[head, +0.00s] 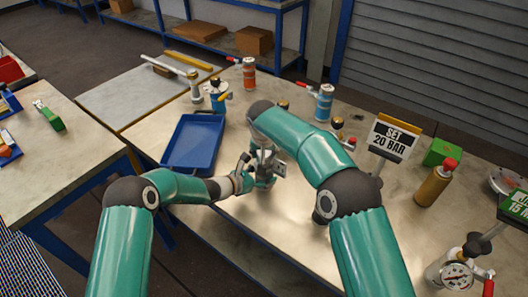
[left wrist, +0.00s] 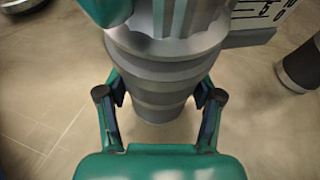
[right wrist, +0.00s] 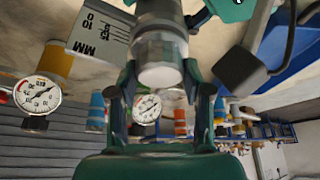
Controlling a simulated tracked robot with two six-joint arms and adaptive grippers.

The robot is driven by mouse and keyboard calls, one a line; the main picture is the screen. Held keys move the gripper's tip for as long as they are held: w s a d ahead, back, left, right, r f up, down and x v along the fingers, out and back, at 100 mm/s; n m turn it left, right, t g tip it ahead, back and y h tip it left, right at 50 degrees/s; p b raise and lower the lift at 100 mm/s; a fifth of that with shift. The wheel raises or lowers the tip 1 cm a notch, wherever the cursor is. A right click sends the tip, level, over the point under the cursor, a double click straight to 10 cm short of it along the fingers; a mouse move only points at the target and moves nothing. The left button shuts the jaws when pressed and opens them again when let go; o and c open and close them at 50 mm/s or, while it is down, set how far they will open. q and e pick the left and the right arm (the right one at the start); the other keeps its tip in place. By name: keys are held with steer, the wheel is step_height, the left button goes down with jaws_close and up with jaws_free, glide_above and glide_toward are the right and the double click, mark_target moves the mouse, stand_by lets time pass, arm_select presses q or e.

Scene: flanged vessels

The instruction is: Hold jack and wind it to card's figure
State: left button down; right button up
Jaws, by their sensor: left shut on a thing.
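The jack (head: 265,181), a grey stepped cylinder, stands upright on the bench in the middle of the head view. In the left wrist view my left gripper (left wrist: 160,95) is shut around its grey body (left wrist: 155,70). My right gripper (right wrist: 160,75) is at its top, with fingers on both sides of a grey round part (right wrist: 160,50); whether they press on it is unclear. A plate marked in MM (right wrist: 100,32) is beside it. A green card (head: 515,205) at the right edge, cut off, shows "J" and "15".
A blue tray (head: 193,145) lies left of the jack. A "SET 20 BAR" card (head: 388,140), a tan bottle with red cap (head: 433,186) and a gauge (head: 457,275) stand to the right. Orange (head: 249,74) and blue (head: 324,102) vessels stand behind. Bench in front is clear.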

steer(key=c, duration=0.5)
steer(key=shift+o, duration=0.2)
steer(key=shift+d+n, duration=0.1)
steer(key=shift+n, duration=0.3)
steer(key=n+y, duration=0.1)
steer(key=n, duration=0.1)
steer(key=n+y, duration=0.1)
steer(key=n, duration=0.2)
steer(key=shift+d+f+g, duration=0.1)
steer(key=shift+d+g, duration=0.05)
steer(key=shift+g, duration=0.15)
steer(key=n+y, duration=0.1)
steer(key=n, duration=0.2)
steer(key=n+g, duration=0.1)
steer(key=n, duration=0.2)
steer(key=shift+w+d+f+g+y, duration=0.1)
steer(key=shift+w+g+y, duration=0.05)
steer(key=shift+g+y, duration=0.2)
steer(key=shift+f+n, duration=0.1)
steer(key=shift+n, duration=0.3)
steer(key=o, duration=1.2)
steer(key=shift+r, duration=0.2)
